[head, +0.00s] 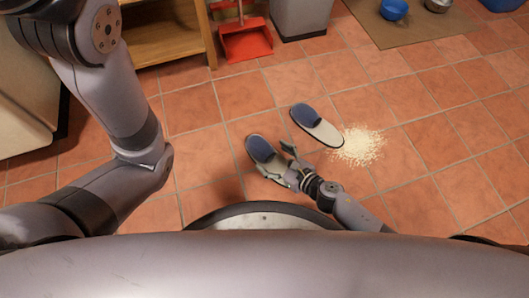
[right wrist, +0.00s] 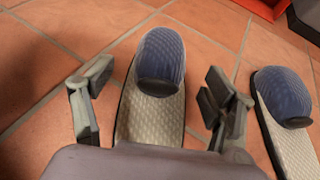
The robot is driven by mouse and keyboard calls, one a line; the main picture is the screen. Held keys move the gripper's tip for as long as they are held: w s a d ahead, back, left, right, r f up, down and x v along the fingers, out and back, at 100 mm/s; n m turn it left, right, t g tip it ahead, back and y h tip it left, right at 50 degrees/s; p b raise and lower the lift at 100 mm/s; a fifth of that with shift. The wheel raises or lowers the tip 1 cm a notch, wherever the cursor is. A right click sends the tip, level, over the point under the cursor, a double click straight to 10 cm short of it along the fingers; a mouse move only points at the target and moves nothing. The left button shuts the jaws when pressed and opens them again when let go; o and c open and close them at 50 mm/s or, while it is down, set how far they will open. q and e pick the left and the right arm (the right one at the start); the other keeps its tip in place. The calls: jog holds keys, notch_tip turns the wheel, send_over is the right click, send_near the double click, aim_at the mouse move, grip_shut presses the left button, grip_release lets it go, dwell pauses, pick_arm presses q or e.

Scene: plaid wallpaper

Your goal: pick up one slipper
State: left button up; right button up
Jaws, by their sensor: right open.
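Two slippers with blue uppers and pale woven soles lie on the tiled floor. The nearer slipper (head: 260,149) is under my right gripper (head: 277,163) in the head view, which hides part of its sole. In the right wrist view this slipper (right wrist: 152,115) lies between the two spread fingers of the open right gripper (right wrist: 160,102), with a gap on each side. The other slipper (head: 317,125) lies just beyond and to the right, and shows at the right edge of the right wrist view (right wrist: 285,110). My left arm shows at left, but its gripper is out of view.
A pile of pale crumbs (head: 358,145) lies beside the farther slipper. A red dustpan (head: 246,42), a grey bin (head: 300,18) and a wooden shelf (head: 165,45) stand at the back. A mat (head: 420,27) with bowls is at back right. Floor at right is clear.

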aim_at(269, 152)
jog(key=b+x, duration=0.1)
jog(key=x, duration=0.3)
jog(key=shift+w+a, duration=0.15)
jog(key=shift+w, duration=0.25)
jog(key=shift+c, duration=0.5)
jog(key=c, duration=1.2)
